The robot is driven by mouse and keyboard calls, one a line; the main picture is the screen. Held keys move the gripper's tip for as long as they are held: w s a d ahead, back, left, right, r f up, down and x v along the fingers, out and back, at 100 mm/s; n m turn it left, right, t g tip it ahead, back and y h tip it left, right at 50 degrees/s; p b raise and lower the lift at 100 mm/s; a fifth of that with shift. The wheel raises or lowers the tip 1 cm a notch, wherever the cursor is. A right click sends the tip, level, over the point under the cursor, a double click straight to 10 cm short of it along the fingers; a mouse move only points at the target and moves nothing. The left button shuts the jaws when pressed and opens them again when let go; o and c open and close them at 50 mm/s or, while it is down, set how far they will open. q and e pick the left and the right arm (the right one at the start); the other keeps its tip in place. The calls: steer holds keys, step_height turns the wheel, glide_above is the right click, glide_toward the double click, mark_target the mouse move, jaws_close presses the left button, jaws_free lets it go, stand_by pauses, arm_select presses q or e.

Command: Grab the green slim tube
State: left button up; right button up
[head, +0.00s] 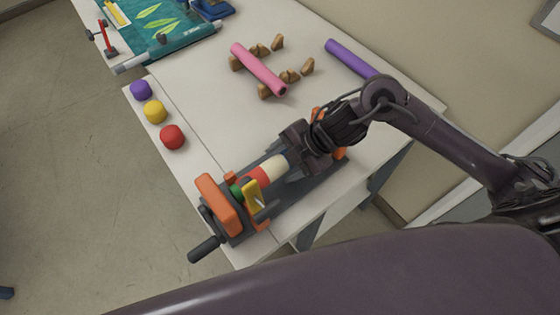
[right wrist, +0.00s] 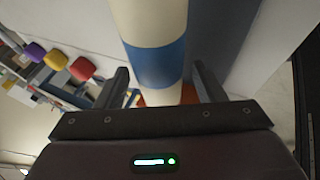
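No separate green slim tube shows clearly. A banded roll (head: 273,167) with red and cream parts lies in an orange-and-black clamp stand (head: 219,204) at the front of the table, with a small green piece (head: 236,191) at its near end. My right gripper (head: 293,150) is over the roll's far part. In the right wrist view, its fingers (right wrist: 161,80) stand on both sides of the roll's cream and blue part (right wrist: 158,64), with narrow gaps, so it looks open. A pink tube (head: 258,69) lies on wooden cradles. A purple tube (head: 350,58) lies behind. My left gripper is not in view.
Purple (head: 141,90), yellow (head: 155,111) and red (head: 172,137) rounded pieces sit along the table's left edge. A teal leaf-printed sheet (head: 160,27) lies at the back left. The white tabletop (head: 207,108) between them and the pink tube is clear.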

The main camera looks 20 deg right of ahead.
steer(key=c, duration=1)
steer(key=shift+r, duration=0.1)
